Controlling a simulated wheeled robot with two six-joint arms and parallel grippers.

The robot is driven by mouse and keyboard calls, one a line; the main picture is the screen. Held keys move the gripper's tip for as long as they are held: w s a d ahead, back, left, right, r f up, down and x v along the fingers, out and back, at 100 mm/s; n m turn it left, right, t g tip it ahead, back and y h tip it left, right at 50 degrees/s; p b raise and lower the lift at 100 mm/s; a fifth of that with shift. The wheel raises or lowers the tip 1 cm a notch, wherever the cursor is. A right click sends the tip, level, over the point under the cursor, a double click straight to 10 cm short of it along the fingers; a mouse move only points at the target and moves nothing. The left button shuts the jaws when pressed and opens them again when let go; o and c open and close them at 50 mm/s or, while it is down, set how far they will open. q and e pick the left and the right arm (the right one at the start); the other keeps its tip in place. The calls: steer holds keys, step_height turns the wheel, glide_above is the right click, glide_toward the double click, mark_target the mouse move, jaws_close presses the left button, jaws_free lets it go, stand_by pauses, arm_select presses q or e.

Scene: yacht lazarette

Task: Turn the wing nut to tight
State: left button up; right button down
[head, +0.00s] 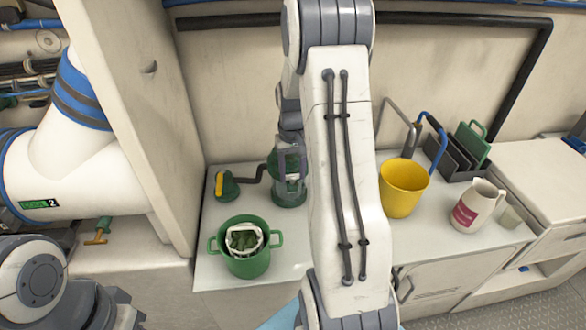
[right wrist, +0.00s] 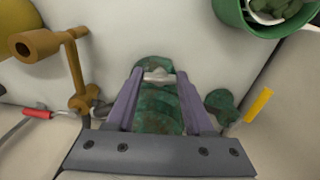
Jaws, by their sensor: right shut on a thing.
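The wing nut (right wrist: 157,76) is a small pale grey piece on top of a mottled green round body, between my right fingers in the right wrist view. My right gripper (right wrist: 160,74) is shut on the wing nut, with one purple-grey finger on each side. In the head view, my right gripper (head: 290,178) points down over the green strainer-like body (head: 288,194) on the white counter. The wing nut is too small to make out there. How tight it is cannot be told. My left arm shows at the lower left, but its gripper is out of view.
A green pot (head: 247,262) with a white-lined insert stands in front left of the body. A yellow-and-green fitting (head: 227,185) on a dark pipe lies to its left. A yellow bucket (head: 403,188), a jug (head: 478,206) and a dark rack (head: 452,158) stand at right.

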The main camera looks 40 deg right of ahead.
mark_target(293, 174)
steer(key=shift+m, duration=0.5)
steer(key=shift+c, duration=1.4)
jaws_free()
step_height(293, 174, up, 10)
steer(key=shift+r+p, duration=0.25)
steer(key=shift+p, duration=0.15)
